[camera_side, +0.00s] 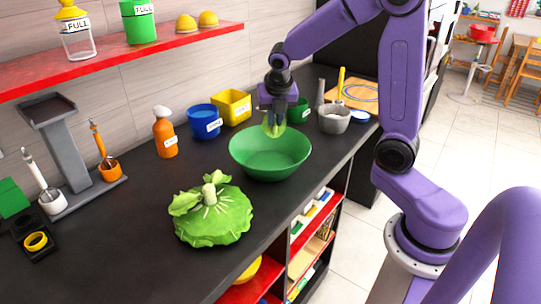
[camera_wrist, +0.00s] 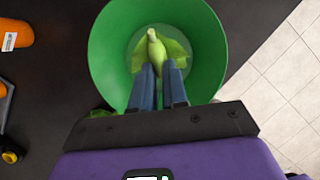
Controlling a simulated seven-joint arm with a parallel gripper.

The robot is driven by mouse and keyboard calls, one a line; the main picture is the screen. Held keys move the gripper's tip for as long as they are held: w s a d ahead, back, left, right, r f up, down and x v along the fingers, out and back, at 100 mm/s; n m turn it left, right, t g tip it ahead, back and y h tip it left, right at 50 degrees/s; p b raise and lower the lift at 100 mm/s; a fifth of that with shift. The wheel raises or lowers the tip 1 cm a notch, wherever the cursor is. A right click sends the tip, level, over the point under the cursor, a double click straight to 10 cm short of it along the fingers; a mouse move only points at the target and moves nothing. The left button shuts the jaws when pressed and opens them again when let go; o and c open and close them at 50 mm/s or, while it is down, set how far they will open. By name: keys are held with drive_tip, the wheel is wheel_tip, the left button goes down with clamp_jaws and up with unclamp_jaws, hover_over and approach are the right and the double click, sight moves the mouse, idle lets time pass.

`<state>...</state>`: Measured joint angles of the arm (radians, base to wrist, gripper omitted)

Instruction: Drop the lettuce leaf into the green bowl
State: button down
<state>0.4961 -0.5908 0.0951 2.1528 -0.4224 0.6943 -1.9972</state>
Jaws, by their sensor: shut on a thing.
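The green bowl (camera_side: 270,168) stands on the dark counter in the side view. It fills the upper middle of the wrist view (camera_wrist: 107,62). My gripper (camera_side: 272,106) is above the bowl, pointing down, and its fingers are shut on the light green lettuce leaf (camera_side: 273,127). In the wrist view the leaf (camera_wrist: 160,46) hangs beyond the fingertips (camera_wrist: 158,78), with the bowl's inside all around it. In the side view the leaf shows just above the bowl's far rim. How far it is from the bowl's bottom I cannot tell.
A lettuce-like green head (camera_side: 212,217) sits on the counter in front of the bowl. An orange bottle (camera_side: 165,136), a blue container (camera_side: 204,122) and a yellow box (camera_side: 231,107) stand behind it. A grey pot (camera_side: 334,120) stands to the right.

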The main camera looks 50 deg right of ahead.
drive_tip(key=c, duration=1.1)
unclamp_jaws()
drive_tip(key=shift+r, duration=0.1)
drive_tip(key=v, duration=1.7)
drive_tip(key=shift+r, duration=0.1)
drive_tip(key=shift+s+a, duration=0.1)
drive_tip(key=shift+a, duration=0.05)
drive_tip(key=s+a+f+m+g+y, duration=0.1)
drive_tip(key=s+a+f+m, duration=0.2)
drive_tip(key=s+f+m, duration=0.2)
drive_tip(key=s+a+f+m+g+y, duration=0.1)
drive_tip(key=s+a+f+m, duration=0.2)
drive_tip(key=s, duration=0.8)
drive_tip(key=s+a+f+m+y, duration=0.1)
drive_tip(key=s+a+f+m, duration=0.2)
drive_tip(key=s+f+m, duration=0.3)
drive_tip(key=shift+s+a+f+m+g, duration=0.1)
drive_tip(key=shift+s+f+m+g, duration=0.1)
drive_tip(key=shift+s+f, duration=0.4)
drive_tip(key=shift+s+a+f+m+g, duration=0.1)
drive_tip(key=shift+s+f+m+g, duration=0.2)
drive_tip(key=shift+f, duration=0.4)
